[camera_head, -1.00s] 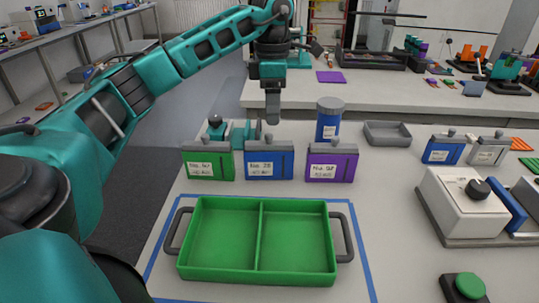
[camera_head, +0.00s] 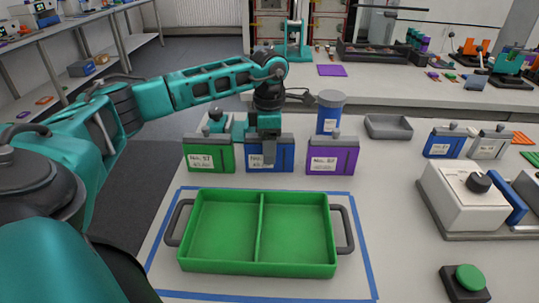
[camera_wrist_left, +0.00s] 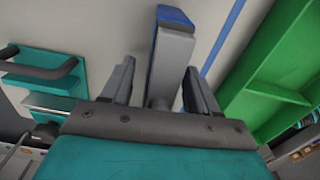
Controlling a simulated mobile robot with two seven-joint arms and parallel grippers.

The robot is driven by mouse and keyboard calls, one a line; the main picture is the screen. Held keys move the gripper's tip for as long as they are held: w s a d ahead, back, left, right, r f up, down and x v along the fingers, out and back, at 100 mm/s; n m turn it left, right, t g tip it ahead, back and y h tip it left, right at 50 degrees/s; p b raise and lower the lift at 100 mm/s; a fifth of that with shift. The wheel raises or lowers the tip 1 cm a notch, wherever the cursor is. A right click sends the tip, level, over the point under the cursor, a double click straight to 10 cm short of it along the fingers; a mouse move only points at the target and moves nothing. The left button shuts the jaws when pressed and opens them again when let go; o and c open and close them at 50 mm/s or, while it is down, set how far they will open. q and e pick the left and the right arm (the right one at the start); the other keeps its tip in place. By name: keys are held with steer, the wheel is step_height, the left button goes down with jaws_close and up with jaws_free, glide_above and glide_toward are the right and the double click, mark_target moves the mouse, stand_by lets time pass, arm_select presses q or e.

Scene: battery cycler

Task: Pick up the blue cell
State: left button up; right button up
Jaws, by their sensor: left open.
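The blue cell (camera_head: 285,158) is a flat upright block with a white label and grey top. It stands between the green cell (camera_head: 208,154) and the purple cell (camera_head: 332,158), behind the green tray. My left gripper (camera_head: 268,158) points down in front of or over the blue cell, hiding part of its middle. In the left wrist view, the open fingers (camera_wrist_left: 160,72) lie either side of the cell's grey top, with a blue part (camera_wrist_left: 174,16) beyond; a gap shows on both sides. My right gripper is not in view.
The two-compartment green tray (camera_head: 333,235) sits inside blue tape nearest me. A blue cylinder (camera_head: 330,112) and grey tray (camera_head: 388,127) stand behind. Another blue cell (camera_head: 444,142) and a grey one (camera_head: 487,144) are at right, behind a white device (camera_head: 462,203).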

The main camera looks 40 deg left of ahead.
arm_select(q)
steer(key=shift+c, duration=0.4)
jaws_close()
stand_by(0.4)
